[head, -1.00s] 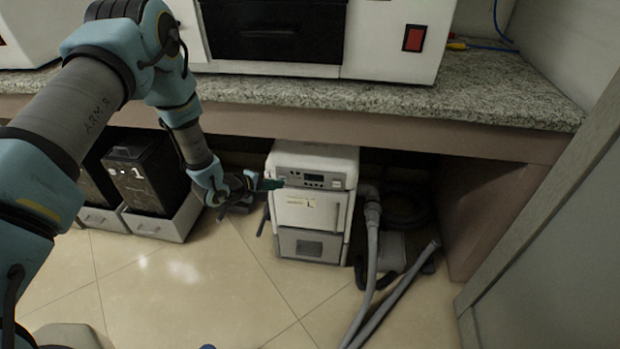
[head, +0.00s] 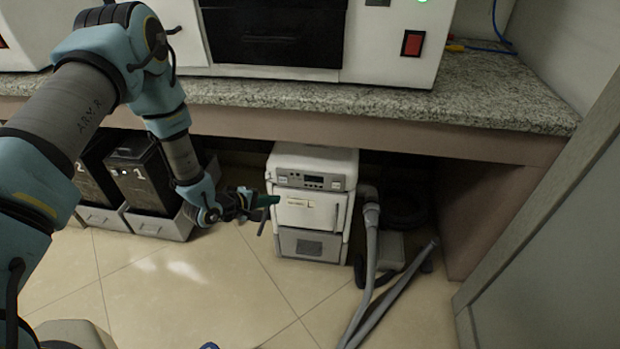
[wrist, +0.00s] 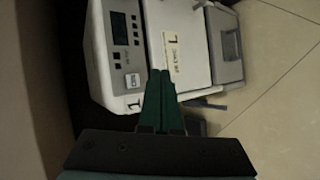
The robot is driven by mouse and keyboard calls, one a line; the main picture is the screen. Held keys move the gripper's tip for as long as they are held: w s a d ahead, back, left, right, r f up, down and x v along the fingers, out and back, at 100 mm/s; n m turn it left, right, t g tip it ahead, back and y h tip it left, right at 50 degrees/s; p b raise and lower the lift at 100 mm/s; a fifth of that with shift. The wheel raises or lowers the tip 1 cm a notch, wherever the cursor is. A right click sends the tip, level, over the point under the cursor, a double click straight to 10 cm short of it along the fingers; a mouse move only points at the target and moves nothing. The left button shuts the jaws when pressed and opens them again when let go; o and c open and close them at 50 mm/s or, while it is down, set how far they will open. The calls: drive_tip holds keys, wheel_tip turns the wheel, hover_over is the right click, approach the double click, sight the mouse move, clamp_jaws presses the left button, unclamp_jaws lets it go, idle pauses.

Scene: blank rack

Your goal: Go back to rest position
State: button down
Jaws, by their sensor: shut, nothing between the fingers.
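My gripper (head: 268,201) is at the end of my arm, below the counter edge, in front of the left side of a white machine (head: 311,213) on the floor. Its green fingers are together and hold nothing. In the wrist view, the shut fingers (wrist: 160,88) point at the white machine (wrist: 108,75), which appears turned on its side, with its display and labelled door in sight. I cannot tell whether the fingertips touch the machine.
A granite counter (head: 480,95) with a white machine with a red switch (head: 390,40) runs above my gripper. Black boxes in grey trays (head: 150,225) stand at the left. A grey hose (head: 372,250) lies right of the floor machine. The tiled floor in front is mostly clear.

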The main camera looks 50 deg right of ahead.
drive_tip(key=shift+s+a, duration=0.25)
drive_tip(key=shift+a, duration=0.15)
drive_tip(key=w+a+r+t+y, duration=0.2)
drive_tip(key=w+a+r, duration=0.25)
drive_tip(key=w, duration=0.45)
drive_tip(key=w+a+r+m+t+y, duration=0.1)
drive_tip(key=w+a+r+y, duration=0.15)
drive_tip(key=a+r, duration=0.35)
drive_tip(key=w+a+r+t+y, duration=0.15)
drive_tip(key=w+a+r, duration=0.25)
drive_tip(key=a, duration=0.4)
drive_tip(key=w+a+r+m+t+y, duration=0.1)
drive_tip(key=w+a+r+y, duration=0.2)
drive_tip(key=a, duration=0.4)
drive_tip(key=s+a+r+g+y, duration=0.1)
drive_tip(key=s+a+r+g, duration=0.1)
drive_tip(key=s+a+r, duration=0.65)
drive_tip(key=s+a+r+g+y, duration=0.15)
drive_tip(key=s+a+r, duration=0.4)
drive_tip(key=a, duration=0.65)
wheel_tip(320, 180, up, 13)
drive_tip(key=p, duration=1.3)
drive_tip(key=shift+w+p, duration=0.15)
drive_tip(key=shift+p, duration=0.25)
